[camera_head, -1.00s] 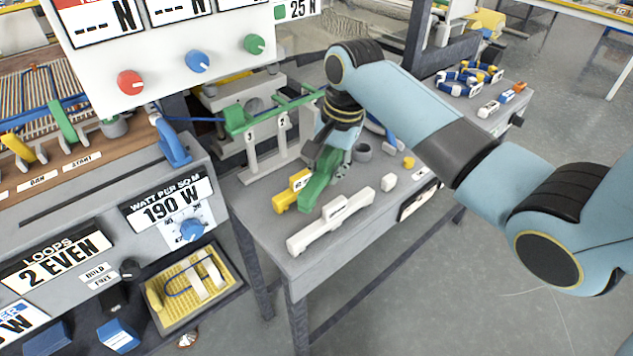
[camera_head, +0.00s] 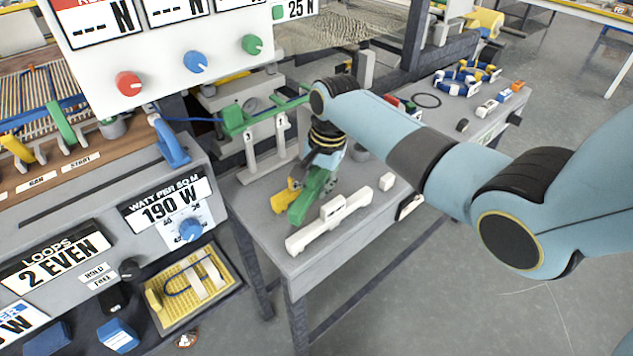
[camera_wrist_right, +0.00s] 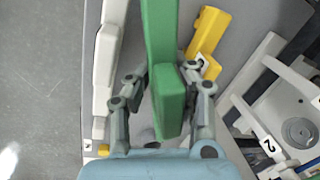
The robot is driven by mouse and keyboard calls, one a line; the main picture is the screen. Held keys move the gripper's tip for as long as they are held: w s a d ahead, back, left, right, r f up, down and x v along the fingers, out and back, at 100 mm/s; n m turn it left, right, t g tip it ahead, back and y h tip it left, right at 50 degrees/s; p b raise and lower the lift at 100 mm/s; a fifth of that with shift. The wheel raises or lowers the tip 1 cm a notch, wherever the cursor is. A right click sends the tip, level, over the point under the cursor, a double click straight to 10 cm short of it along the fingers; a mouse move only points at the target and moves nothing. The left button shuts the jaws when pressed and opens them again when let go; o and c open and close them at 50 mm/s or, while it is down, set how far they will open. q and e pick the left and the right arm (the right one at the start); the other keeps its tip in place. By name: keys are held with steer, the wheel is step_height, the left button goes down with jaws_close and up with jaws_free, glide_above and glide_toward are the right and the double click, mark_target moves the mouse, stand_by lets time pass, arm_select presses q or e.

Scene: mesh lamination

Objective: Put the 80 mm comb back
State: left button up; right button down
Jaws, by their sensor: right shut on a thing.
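A long green comb (camera_head: 303,207) is held in my right gripper (camera_head: 322,170), between the white comb and the yellow comb at the near end of the grey side bench. The right wrist view shows the green comb (camera_wrist_right: 162,40) between my two fingers (camera_wrist_right: 162,85). A yellow comb (camera_head: 283,196) lies just left of it, partly hidden. A white comb (camera_head: 328,222) lies to its right, with a gap to the green one in the wrist view. No size marking on the green comb is readable. I cannot tell whether it touches the bench.
A white stand (camera_head: 262,152) with numbered posts and a green bar (camera_head: 265,115) stands behind my gripper. The bench's front edge is close by. Clips and small blocks sit at the far right end.

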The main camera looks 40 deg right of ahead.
steer(key=shift+f, duration=0.3)
steer(key=c, duration=1.2)
jaws_free()
steer(key=shift+o, duration=0.2)
steer(key=shift+r, duration=0.3)
step_height(320, 180, up, 12)
steer(key=s, duration=0.1)
steer(key=shift+s+d+r, duration=0.25)
steer(key=shift+s+d, duration=0.1)
steer(key=shift+d, duration=0.1)
